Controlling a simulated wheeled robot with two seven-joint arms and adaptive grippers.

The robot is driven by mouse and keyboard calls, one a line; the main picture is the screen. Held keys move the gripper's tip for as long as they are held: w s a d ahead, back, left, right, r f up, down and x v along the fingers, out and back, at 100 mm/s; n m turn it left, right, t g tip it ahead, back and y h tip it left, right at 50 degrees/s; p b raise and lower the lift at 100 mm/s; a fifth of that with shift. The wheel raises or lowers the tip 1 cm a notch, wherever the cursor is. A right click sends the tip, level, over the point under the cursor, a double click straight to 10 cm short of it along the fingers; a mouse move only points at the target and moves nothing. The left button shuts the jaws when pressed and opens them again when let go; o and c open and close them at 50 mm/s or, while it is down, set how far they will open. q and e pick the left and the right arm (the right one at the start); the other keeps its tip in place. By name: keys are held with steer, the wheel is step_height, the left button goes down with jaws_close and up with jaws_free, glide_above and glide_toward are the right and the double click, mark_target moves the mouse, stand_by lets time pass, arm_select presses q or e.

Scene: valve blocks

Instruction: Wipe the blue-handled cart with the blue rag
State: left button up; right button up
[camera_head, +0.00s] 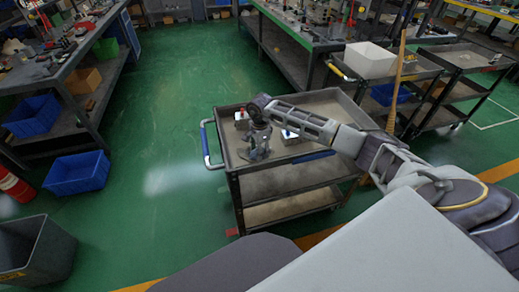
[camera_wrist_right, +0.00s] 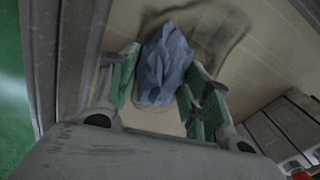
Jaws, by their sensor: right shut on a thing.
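The blue-handled cart (camera_head: 275,180) stands in the middle of the head view, with its blue handle (camera_head: 204,140) on the left end. My right gripper (camera_head: 256,154) reaches over the cart's top tray, near the handle end. In the right wrist view, the blue rag (camera_wrist_right: 164,62) is crumpled between the green-padded fingers of my right gripper (camera_wrist_right: 162,80), which is shut on it. The tray surface (camera_wrist_right: 285,55) lies below the rag; whether they touch is hard to tell. The rag is hidden behind the gripper in the head view. My left gripper is not in view.
Small metal blocks sit on the tray, one behind the gripper (camera_head: 241,118) and one beside my forearm (camera_head: 290,135). A dark patch (camera_wrist_right: 225,28) shows on the tray past the rag. Other carts (camera_head: 465,58) stand right. Green floor (camera_head: 160,110) is clear left of the cart.

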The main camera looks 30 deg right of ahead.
steer(key=shift+s+f, duration=0.35)
steer(key=shift+s+a+r+p, duration=0.1)
steer(key=shift+s+p, duration=0.2)
steer(key=shift+s+a+r+p, duration=0.1)
steer(key=shift+s+a+p, duration=0.1)
steer(key=shift+s+p, duration=0.35)
steer(key=shift+s+a+r+p, duration=0.15)
steer(key=shift+s+p, duration=0.1)
steer(key=shift+s, duration=0.6)
steer(key=shift+f, duration=0.15)
steer(key=shift+a, duration=0.15)
